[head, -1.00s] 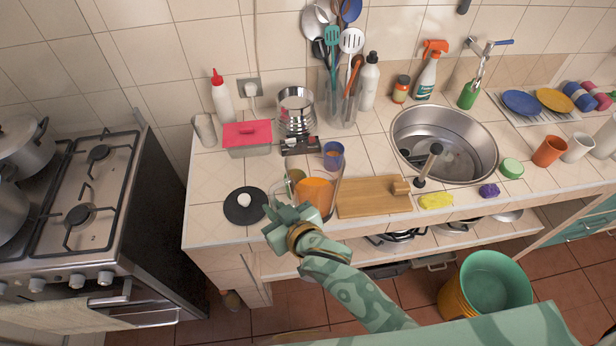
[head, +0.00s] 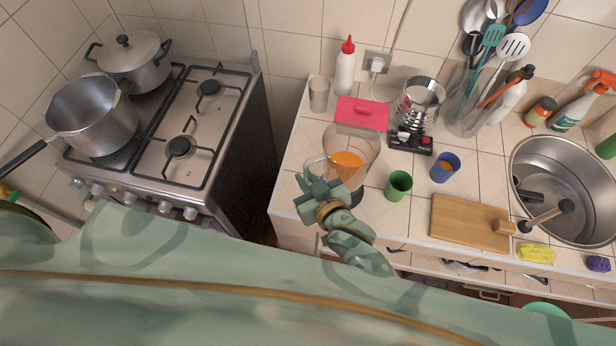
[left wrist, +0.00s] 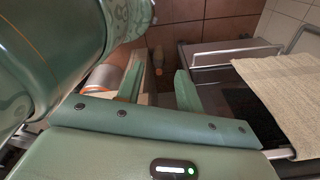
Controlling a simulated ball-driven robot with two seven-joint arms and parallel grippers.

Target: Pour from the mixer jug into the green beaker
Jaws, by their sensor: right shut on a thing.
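The mixer jug (head: 348,143) is clear with orange contents low inside. My right gripper (head: 322,188) is shut on it at its near left side; the fingertips are partly hidden. The jug is over the counter's left part, above a dark round mat (head: 356,197) that it mostly covers. I cannot tell its exact height or tilt. The green beaker (head: 398,186) stands upright on the counter, right of the jug and apart from it. My left gripper (left wrist: 158,88) shows only in the left wrist view, open and empty, with floor and cupboard fronts beyond it.
A blue cup (head: 445,167) with orange inside stands right of the beaker. A wooden board (head: 465,222) and the sink (head: 560,170) lie further right. The stove (head: 190,125) is left, across a gap.

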